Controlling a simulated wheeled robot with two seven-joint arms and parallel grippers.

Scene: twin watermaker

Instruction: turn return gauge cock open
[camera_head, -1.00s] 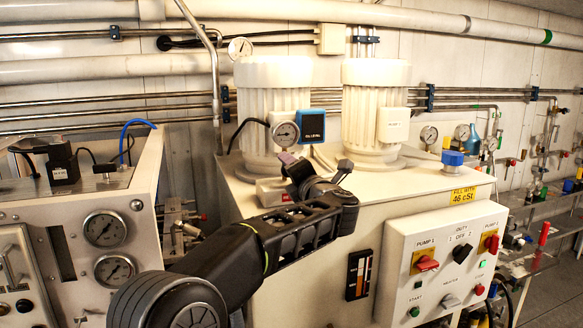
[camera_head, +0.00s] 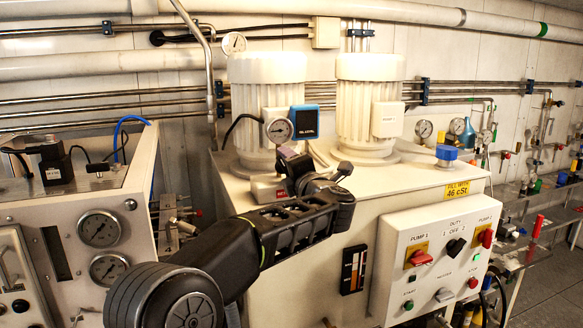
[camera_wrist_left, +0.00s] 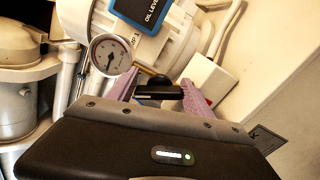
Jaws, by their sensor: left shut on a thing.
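My left gripper (camera_head: 290,160) reaches over the tank top just below a round dial gauge (camera_head: 279,130). In the left wrist view its lilac fingers (camera_wrist_left: 157,93) stand on both sides of a small black handle (camera_wrist_left: 160,84), which appears to be the gauge cock, and are shut on it. The gauge (camera_wrist_left: 110,56) has a white face and sits just left of the fingers in that view. The cock is hidden behind the gripper in the head view, so its exact angle cannot be told. My right gripper is out of view.
A pump switch panel (camera_head: 440,255) is on the tank front at right. A gauge cabinet (camera_head: 100,230) stands at left.

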